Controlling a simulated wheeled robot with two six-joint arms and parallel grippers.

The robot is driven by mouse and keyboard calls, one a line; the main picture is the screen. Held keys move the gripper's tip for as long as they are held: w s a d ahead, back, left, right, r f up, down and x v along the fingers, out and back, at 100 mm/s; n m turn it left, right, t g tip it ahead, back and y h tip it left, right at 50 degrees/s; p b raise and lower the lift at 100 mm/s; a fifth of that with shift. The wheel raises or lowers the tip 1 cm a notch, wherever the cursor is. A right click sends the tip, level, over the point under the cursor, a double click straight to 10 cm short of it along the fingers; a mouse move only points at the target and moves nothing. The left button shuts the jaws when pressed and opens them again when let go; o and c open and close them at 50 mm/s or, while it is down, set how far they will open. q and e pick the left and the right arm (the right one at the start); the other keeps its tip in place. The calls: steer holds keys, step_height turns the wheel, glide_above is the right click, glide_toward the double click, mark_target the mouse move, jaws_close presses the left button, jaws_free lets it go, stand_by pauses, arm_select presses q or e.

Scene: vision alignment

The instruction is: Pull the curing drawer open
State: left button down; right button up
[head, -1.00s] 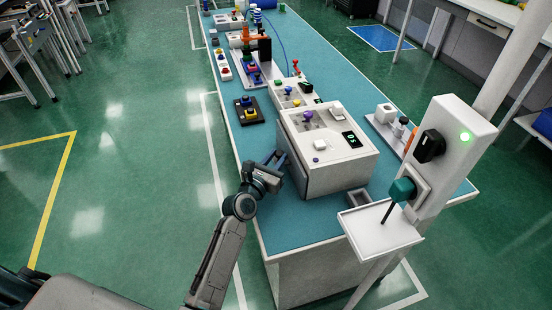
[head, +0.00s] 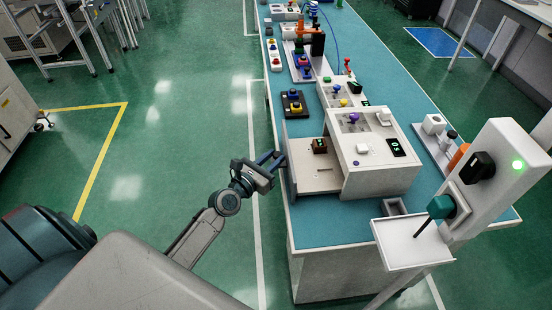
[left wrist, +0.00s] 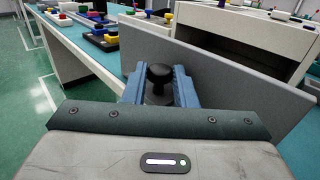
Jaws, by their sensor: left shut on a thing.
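The curing drawer (head: 316,181) stands out from the left side of the white curing box (head: 378,172) on the teal bench, with its inside showing from above. In the left wrist view the grey drawer front (left wrist: 221,84) carries a black round knob (left wrist: 159,75). My left gripper (head: 274,161) is at the drawer front in the head view. Its two blue fingers (left wrist: 160,86) are shut around the knob in the left wrist view. My right gripper is not in view.
A white post with a green light (head: 517,165) and a small shelf (head: 411,243) stand at the right front. Several coloured button boxes line the bench (head: 345,225) further back. The green floor left of the bench is clear.

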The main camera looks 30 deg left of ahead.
arm_select(q)
steer(key=c, duration=1.5)
jaws_free()
steer(key=s+a+b, duration=0.1)
steer(key=s+a, duration=0.1)
steer(key=s, duration=0.8)
steer(key=shift+s, duration=0.35)
